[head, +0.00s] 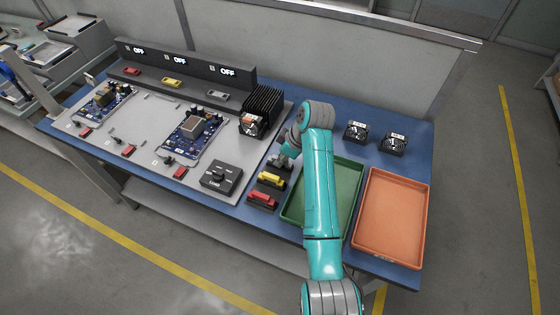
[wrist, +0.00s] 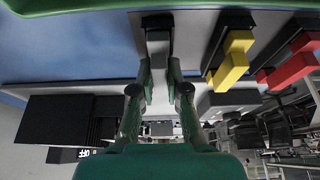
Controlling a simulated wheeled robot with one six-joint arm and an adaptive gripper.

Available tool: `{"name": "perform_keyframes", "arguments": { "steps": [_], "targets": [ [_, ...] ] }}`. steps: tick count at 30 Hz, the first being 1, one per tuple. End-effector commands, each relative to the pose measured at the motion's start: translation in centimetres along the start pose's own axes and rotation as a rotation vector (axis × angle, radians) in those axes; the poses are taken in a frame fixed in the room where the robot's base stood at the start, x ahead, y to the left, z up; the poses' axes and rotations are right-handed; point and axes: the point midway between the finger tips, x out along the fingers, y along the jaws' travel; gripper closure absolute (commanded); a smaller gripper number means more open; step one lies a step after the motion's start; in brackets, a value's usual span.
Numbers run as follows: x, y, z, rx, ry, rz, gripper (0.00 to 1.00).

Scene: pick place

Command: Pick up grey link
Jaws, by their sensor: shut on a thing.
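The grey link (wrist: 158,42) shows in the wrist view between the tips of my gripper (wrist: 159,70), which is shut on it. The link is at a dark holder (wrist: 157,20); I cannot tell whether it is seated or lifted clear. In the head view my gripper (head: 285,153) is low over the blue table, behind the yellow link, and my arm hides part of it. The yellow link (head: 271,179) and the red link (head: 263,197) lie in their dark holders in a row toward the front. Both also show at the right in the wrist view.
A green tray (head: 350,172) lies under my arm, with an orange tray (head: 393,210) right of it. Two fans (head: 356,131) stand behind them. A black finned heatsink (head: 263,104), a knob box (head: 221,177) and circuit boards (head: 192,136) are on the left.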

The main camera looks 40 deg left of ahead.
Motion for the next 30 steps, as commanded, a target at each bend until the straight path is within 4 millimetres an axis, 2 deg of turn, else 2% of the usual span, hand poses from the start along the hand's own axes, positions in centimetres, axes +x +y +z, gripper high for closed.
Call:
{"name": "perform_keyframes", "arguments": {
  "steps": [8, 21, 30],
  "targets": [
    [-0.5, 0.0, -0.2, -0.001, 0.001, 0.001, 1.00],
    [-7.3, 0.1, -3.0, -0.001, 0.001, 0.002, 1.00],
    [-9.6, 0.0, -4.0, 0.000, 0.001, 0.001, 1.00]
  ]
}}
